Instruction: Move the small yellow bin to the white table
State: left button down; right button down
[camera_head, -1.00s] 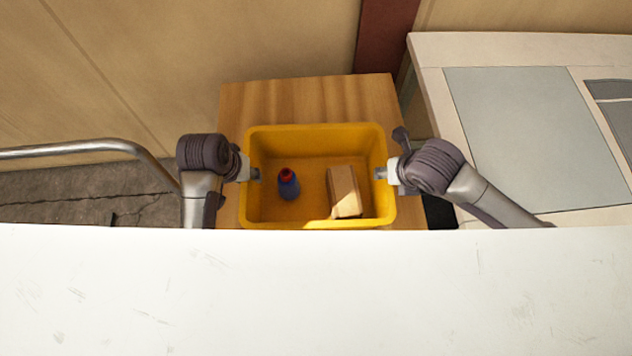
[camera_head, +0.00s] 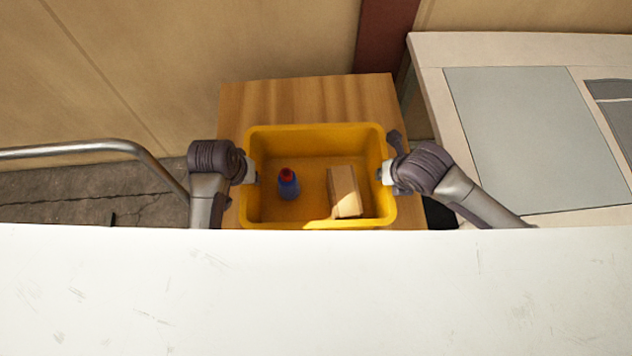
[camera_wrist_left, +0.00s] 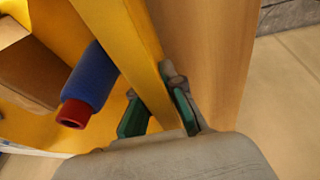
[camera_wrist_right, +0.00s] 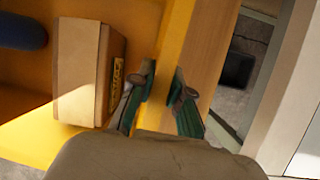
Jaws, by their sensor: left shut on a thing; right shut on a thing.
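The yellow bin (camera_head: 315,140) sits on a wooden table (camera_head: 300,98).
A light table with grey panels (camera_head: 535,135) stands close at the right. A metal rail (camera_head: 80,148) runs at the left above the cracked floor (camera_head: 60,195). A tan wall (camera_head: 180,60) closes off the back.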

pick_arm(q)
jog(key=shift+w+r, duration=0.1)
jog(key=shift+r, duration=0.1)
pick_arm(e)
jog(key=shift+r, duration=0.2)
